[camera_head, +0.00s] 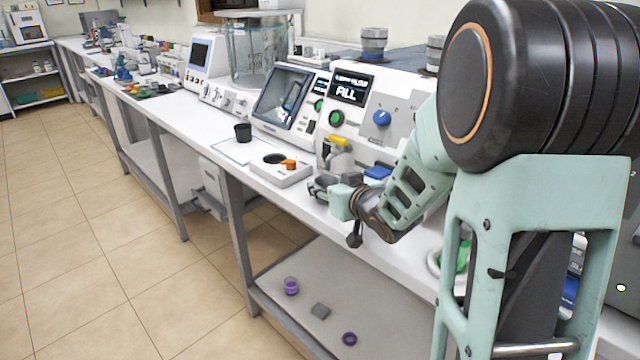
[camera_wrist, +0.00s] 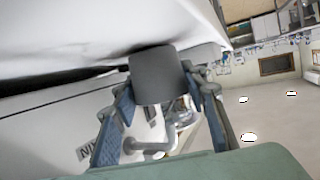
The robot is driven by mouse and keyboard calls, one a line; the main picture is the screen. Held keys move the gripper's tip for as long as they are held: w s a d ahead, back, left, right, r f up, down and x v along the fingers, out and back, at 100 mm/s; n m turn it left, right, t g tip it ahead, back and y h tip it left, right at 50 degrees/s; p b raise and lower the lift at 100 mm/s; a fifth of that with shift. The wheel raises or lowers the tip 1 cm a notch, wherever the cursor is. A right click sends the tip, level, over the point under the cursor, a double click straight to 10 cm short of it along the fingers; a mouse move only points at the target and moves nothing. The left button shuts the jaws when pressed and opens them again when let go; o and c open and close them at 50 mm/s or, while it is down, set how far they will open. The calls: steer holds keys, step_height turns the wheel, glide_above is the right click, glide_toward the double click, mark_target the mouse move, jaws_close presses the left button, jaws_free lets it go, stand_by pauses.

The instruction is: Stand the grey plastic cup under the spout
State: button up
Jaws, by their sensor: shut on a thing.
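My gripper (camera_head: 328,187) is at the bench's front edge, before the white machine (camera_head: 376,112) marked FILL. In the upside-down wrist view, its two fingers (camera_wrist: 160,105) are shut on the sides of a dark grey cup (camera_wrist: 157,75). The cup is close to the white bench top; I cannot tell whether it touches. In the head view I cannot make out this cup. The metal spout (camera_head: 329,155) has a yellow handle (camera_head: 339,141). In the wrist view, a metal tap part (camera_wrist: 184,112) shows close beyond the cup; exact alignment is unclear.
A white block with a dark round recess and an orange part (camera_head: 285,172) is just left of my gripper. A blue item (camera_head: 378,172) lies to the right. The lower shelf (camera_head: 283,331) holds small items.

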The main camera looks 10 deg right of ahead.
steer(key=shift+s+f, duration=0.1)
steer(key=shift+f, duration=0.2)
steer(key=o, duration=1)
steer(key=shift+r, duration=0.1)
steer(key=shift+r, duration=0.15)
steer(key=shift+s+d+r, duration=0.1)
steer(key=shift+r, duration=0.1)
steer(key=p+v, duration=0.2)
steer(key=v, duration=0.7)
steer(key=shift+s, duration=0.4)
steer(key=shift+b+v, duration=0.5)
steer(key=shift+v, duration=0.45)
